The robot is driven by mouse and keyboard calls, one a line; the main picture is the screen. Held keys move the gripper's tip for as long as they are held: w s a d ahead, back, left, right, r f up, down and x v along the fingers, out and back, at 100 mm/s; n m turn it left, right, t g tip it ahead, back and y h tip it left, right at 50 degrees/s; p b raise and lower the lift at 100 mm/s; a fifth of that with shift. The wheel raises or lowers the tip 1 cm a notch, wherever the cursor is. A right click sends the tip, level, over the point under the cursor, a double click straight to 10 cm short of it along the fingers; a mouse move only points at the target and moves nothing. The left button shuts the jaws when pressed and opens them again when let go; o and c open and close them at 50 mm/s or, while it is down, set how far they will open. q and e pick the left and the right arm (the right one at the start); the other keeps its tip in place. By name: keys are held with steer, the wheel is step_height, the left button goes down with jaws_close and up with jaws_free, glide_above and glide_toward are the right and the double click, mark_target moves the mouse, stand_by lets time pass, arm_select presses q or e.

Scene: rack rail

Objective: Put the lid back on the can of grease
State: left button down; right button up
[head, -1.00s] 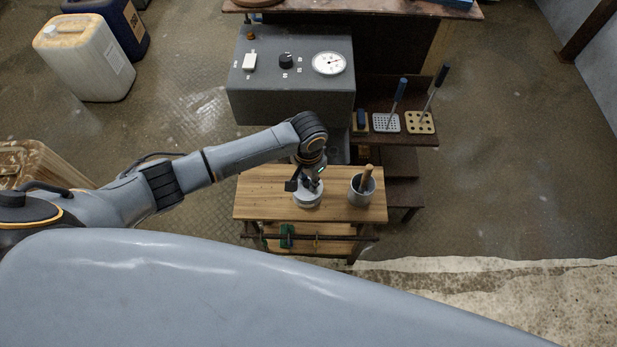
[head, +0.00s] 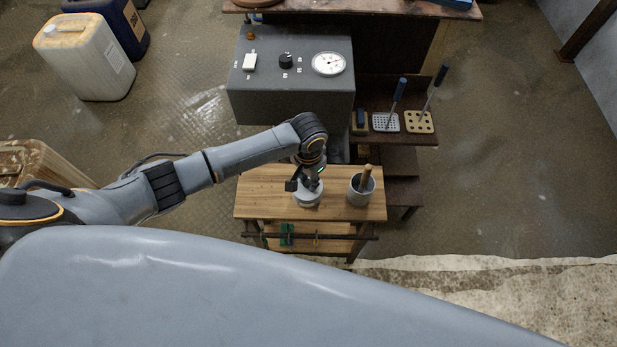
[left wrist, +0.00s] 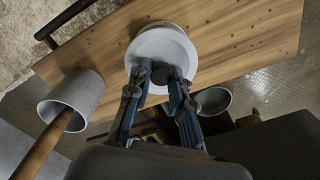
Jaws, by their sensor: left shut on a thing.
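A pale round lid (left wrist: 163,50) with a dark knob is under my left gripper (left wrist: 164,78) in the left wrist view. The fingers are shut on the knob from both sides. In the head view the left gripper (head: 311,184) points down over the pale round thing (head: 307,199) on the wooden bench. A pale edge shows beneath the lid; I cannot tell whether it is the can. A round, open-looking greenish thing (left wrist: 213,100) shows beyond the fingers; I cannot tell if it holds grease. My right gripper is not in view.
A grey pot (head: 361,194) with a wooden handle (head: 367,176) stands right of the lid on the bench (head: 258,190). A grey box with a gauge (head: 290,98) stands behind. Tools stand in holders (head: 387,123) at the back right. The bench's left part is clear.

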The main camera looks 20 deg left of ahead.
arm_select(q)
steer(key=c, duration=1.1)
jaws_free()
steer(key=shift+o, duration=0.2)
steer(key=o, duration=0.4)
steer(key=shift+r, duration=0.15)
step_height(320, 180, up, 7)
steer(key=p, duration=0.8)
